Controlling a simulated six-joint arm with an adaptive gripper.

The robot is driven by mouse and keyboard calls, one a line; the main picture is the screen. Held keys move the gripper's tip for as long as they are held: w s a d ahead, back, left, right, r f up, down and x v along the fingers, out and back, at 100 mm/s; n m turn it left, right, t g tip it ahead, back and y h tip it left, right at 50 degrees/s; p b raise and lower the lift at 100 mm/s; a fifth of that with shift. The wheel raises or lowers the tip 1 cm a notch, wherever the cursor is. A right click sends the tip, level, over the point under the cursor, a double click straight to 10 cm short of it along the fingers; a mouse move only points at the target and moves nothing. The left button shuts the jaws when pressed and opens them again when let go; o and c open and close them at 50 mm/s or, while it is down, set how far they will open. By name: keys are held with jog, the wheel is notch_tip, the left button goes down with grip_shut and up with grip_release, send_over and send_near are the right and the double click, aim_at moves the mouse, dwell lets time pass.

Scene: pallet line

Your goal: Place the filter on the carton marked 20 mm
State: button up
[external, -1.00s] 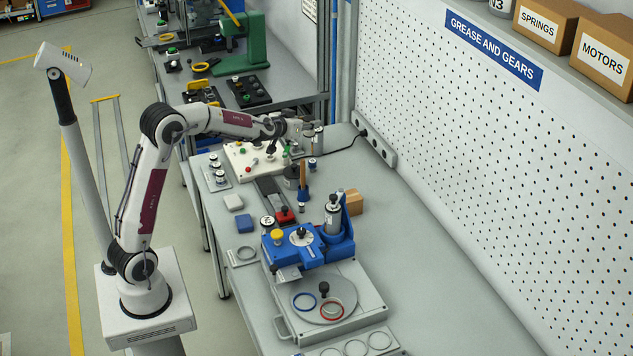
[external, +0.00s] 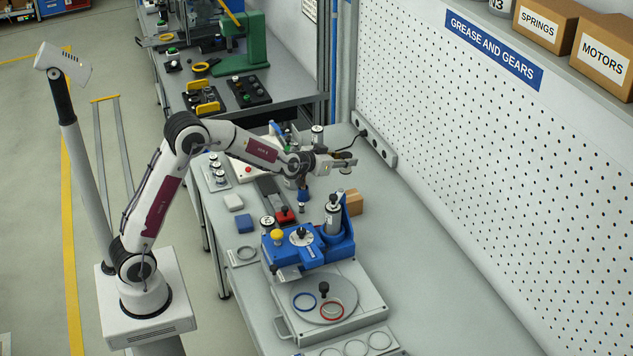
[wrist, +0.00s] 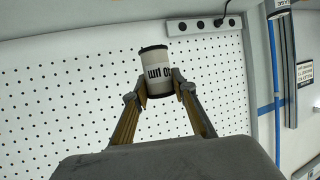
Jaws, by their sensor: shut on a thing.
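My gripper (external: 346,163) is shut on a white filter (wrist: 157,74) with dark end rims, seen between the fingertips (wrist: 160,92) in the wrist view. Its printed label is upside down there and seems to read "10 µm". In the external view the gripper is raised above the far part of the bench, and the filter is too small to make out clearly.
A blue fixture (external: 290,254) with an upright cylinder (external: 333,215) stands mid-bench. A plate with coloured rings (external: 346,291) is in front. A white panel (external: 246,171) and small parts lie farther back. A pegboard wall (external: 480,170) and socket strip (external: 375,146) bound the right; bench beside the wall is free.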

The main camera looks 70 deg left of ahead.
jog(key=shift+w+d+f, duration=0.15)
jog(key=shift+d+f, duration=0.05)
jog(key=shift+d, duration=0.3)
jog(key=shift+f, duration=3.1)
jog(key=shift+f, duration=1.9)
jog(key=shift+f, duration=0.1)
jog(key=o, duration=0.9)
jog(key=shift+v, duration=3.8)
